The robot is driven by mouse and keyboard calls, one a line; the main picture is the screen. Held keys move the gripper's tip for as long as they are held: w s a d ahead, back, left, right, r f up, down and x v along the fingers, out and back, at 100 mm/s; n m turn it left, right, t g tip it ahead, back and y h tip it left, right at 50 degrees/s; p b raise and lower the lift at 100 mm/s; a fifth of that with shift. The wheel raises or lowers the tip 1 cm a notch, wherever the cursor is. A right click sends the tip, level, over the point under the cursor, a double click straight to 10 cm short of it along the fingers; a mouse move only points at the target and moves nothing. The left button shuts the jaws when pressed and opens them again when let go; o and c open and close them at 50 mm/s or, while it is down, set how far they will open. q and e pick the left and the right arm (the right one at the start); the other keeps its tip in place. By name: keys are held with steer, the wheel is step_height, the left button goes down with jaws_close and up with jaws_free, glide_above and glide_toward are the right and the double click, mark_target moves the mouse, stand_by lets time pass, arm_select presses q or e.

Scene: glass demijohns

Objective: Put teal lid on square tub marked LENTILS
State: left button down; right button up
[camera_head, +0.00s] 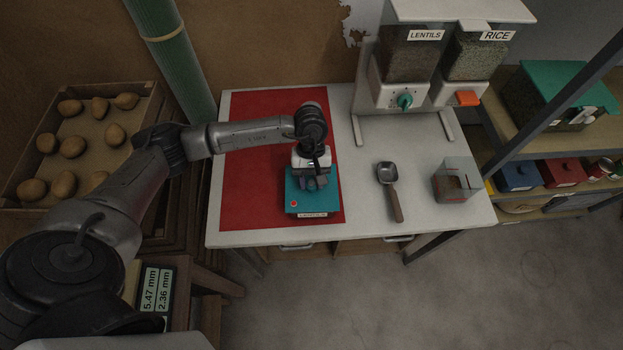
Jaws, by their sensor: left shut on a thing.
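The teal lid (328,203) is a flat square with a red dot near its front left corner, on the red mat. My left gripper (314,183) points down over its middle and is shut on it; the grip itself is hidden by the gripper. A small white label (312,215) shows just below the lid's front edge, too small to read. Whatever is under the lid is mostly hidden, so I cannot tell whether it sits flush on a tub. My right gripper is out of view.
The red mat (250,150) covers the left of the white table (350,222). To the right lie a scoop (390,185) and a clear square container (456,182). LENTILS (408,60) and RICE (472,58) dispensers stand behind. A potato crate (75,150) is at left.

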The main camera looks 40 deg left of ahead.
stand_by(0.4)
arm_select(q)
steer(key=c, duration=1)
jaws_free()
steer(key=shift+c, duration=0.2)
steer(key=o, duration=0.4)
steer(key=shift+o, duration=0.4)
steer(key=shift+o, duration=1.1)
steer(key=shift+r, duration=0.1)
